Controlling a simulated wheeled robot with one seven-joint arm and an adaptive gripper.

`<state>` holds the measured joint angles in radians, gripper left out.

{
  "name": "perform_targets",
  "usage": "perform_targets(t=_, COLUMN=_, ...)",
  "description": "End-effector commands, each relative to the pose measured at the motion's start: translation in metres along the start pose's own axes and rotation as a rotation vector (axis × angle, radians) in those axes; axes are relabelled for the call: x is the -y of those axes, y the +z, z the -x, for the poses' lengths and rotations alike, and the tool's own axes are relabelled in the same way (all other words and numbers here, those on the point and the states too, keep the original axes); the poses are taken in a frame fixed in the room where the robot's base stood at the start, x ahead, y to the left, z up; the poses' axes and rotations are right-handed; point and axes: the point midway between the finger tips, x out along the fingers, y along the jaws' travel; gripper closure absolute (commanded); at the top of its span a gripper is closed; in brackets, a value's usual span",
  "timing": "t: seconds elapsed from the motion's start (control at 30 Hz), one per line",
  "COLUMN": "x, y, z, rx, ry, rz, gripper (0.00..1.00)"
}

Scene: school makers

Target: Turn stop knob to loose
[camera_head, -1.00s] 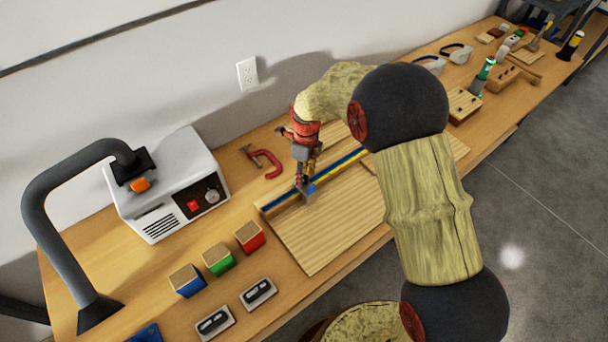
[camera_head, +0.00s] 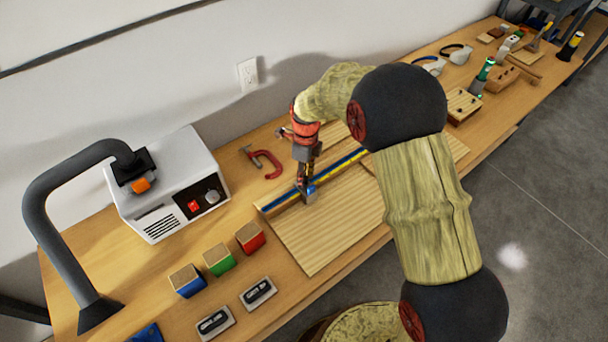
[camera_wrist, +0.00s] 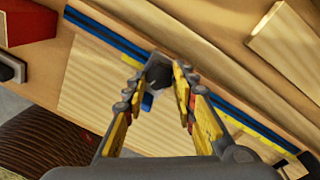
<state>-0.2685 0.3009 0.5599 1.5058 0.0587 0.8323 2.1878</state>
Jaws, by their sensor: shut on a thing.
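The stop knob (camera_wrist: 158,72) is a dark grey knob between my fingertips in the wrist view. It sits on a small stop block with a blue part (camera_wrist: 147,101) under it. The grey and blue stop block (camera_head: 309,195) shows below my fingers in the head view, on the striped blue and yellow rail (camera_head: 340,166) of a wooden board (camera_head: 325,230). My gripper (camera_head: 306,186) points down and is shut on the knob, which the fingers partly hide in the head view. The knob's marking cannot be read.
A red clamp (camera_head: 266,162) lies behind the board to the left. A white machine with a black hose (camera_head: 165,185) stands at the left. Several coloured blocks (camera_head: 219,260) lie in front of it. More tools and wooden fixtures (camera_head: 463,105) stand to the right.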

Motion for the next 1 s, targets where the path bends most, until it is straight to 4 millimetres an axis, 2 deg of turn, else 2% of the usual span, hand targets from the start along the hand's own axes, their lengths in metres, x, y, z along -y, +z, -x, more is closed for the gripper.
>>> perform_targets(t=0.27, x=0.0002, y=0.0004, z=0.0019, rx=-0.012, ry=0.001, rz=0.167, gripper=0.98)
perform_targets(t=1.0, x=0.0020, y=0.0037, z=0.0017, rx=-0.061, ry=-0.002, rz=0.865, gripper=0.98)
